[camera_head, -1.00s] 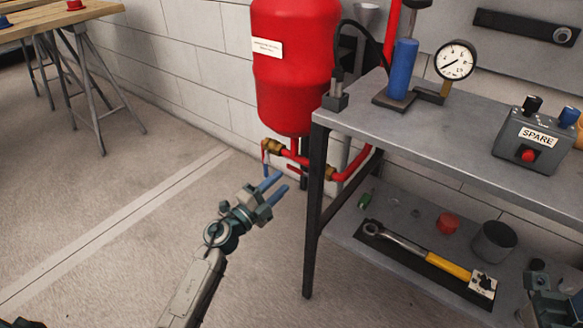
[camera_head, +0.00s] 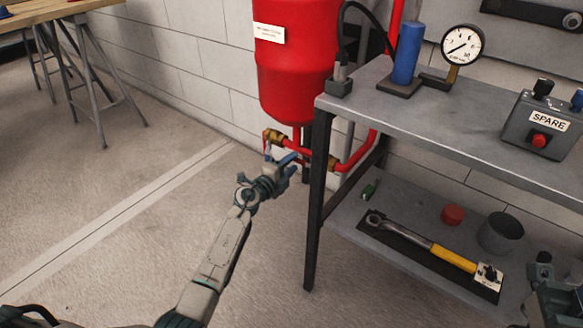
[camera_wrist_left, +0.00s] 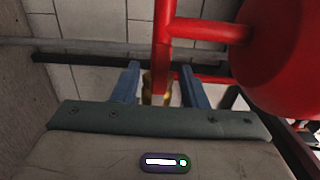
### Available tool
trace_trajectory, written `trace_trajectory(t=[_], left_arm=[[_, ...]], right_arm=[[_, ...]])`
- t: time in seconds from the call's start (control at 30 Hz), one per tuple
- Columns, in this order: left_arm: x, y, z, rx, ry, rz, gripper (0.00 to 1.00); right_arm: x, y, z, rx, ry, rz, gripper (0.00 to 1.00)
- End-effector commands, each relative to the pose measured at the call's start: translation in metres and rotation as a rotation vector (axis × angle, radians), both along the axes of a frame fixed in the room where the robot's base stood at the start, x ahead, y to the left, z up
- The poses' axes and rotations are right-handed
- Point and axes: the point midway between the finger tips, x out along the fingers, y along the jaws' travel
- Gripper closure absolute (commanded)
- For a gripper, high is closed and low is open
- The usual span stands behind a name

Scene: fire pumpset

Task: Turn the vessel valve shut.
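The red vessel (camera_head: 297,75) hangs by the wall, with red pipe and brass fittings below it. A brass fitting (camera_head: 273,136) sits at the left end of the pipe, and a second one is partly hidden near the table leg. My left gripper (camera_head: 280,157) is just below and in front of this pipework. In the left wrist view its two blue fingers stand apart, with a red part (camera_wrist_left: 158,92) and some brass between them. I cannot tell whether they touch it; the valve handle is not clearly visible. My right gripper (camera_head: 558,290) is at the bottom right, partly cut off.
A grey metal table (camera_head: 440,115) stands right of the vessel, its leg (camera_head: 316,200) close to my left gripper. It carries a gauge (camera_head: 462,45) and a SPARE box (camera_head: 540,125). A wrench (camera_head: 430,245) lies on its lower shelf.

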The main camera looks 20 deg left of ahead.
Motion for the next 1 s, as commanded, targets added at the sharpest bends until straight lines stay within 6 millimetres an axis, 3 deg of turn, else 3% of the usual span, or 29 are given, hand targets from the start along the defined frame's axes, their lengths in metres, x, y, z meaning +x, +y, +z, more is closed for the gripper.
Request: trace_trajectory(t=[0.37, 0.57, 1.0], left_arm=[[0.0058, -0.0022, 0.0006, 0.001, 0.0, 0.0, 0.61], [0.0056, -0.002, 0.0005, 0.0, 0.0, 0.0, 1.0], [0.0055, -0.0021, -0.002, -0.041, 0.016, 0.0, 1.0]], right_arm=[[-0.0003, -0.0001, 0.0001, 0.006, -0.006, -0.003, 0.64], [-0.0004, 0.0, 0.0, 0.006, -0.006, -0.003, 0.64], [-0.0004, -0.0002, 0.0038, 0.003, -0.002, 0.0, 0.64]])
